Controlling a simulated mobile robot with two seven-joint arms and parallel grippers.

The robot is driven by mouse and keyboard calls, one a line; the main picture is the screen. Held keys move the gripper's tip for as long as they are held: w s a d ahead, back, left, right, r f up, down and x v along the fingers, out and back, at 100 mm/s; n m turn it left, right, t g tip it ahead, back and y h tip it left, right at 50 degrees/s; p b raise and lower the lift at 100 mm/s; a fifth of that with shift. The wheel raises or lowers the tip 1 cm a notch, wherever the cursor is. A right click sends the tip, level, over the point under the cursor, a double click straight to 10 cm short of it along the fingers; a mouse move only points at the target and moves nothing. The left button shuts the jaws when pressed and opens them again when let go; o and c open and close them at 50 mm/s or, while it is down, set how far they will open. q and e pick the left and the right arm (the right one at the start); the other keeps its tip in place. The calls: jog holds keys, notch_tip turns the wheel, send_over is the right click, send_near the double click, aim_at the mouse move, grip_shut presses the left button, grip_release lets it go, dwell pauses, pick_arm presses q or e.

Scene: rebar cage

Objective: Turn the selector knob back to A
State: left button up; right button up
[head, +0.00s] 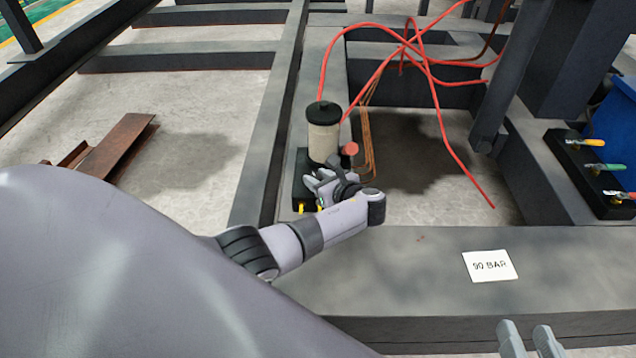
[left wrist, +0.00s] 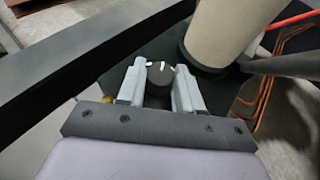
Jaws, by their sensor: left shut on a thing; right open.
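The selector knob (left wrist: 160,76) is small, round and black, with small white marks at its far edge. No letter A can be read, and I cannot tell which position it points to. My left gripper (left wrist: 160,70) has one finger on each side of the knob and is shut on it. In the head view my left gripper (head: 318,184) reaches the black base block (head: 301,172) below a cream cylinder (head: 323,136), and its hand hides the knob. My right gripper (head: 530,328) is open and empty at the bottom right.
Red hoses (head: 427,72) and thin copper lines (head: 369,130) run behind the cylinder. A red knob (head: 350,149) sits beside it. A "90 BAR" label (head: 490,265) lies on the grey front beam (head: 400,280). A black valve block (head: 575,155) with coloured levers stands at right.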

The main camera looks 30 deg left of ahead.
pick_arm(q)
jog(key=shift+n+g, duration=0.3)
jog(key=shift+g, duration=0.1)
pick_arm(e)
jog(key=shift+d, duration=0.15)
pick_arm(q)
jog(key=o, duration=1)
pick_arm(e)
jog(key=shift+r, duration=0.1)
pick_arm(q)
jog(key=shift+d+r, duration=0.2)
jog(key=shift+d, duration=0.1)
jog(key=p+v, duration=0.3)
jog(key=v, duration=0.3)
jog(key=shift+s+d, duration=0.15)
jog(key=shift+d, duration=0.05)
pick_arm(e)
jog(key=shift+w+a+m+g+y, duration=0.15)
jog(key=shift+a+m+g+y, duration=0.15)
jog(key=shift+a, duration=0.25)
jog(key=shift+w+a+m+g+y, duration=0.1)
jog(key=shift+w+a+m+g, duration=0.1)
jog(key=shift+a+g, duration=0.25)
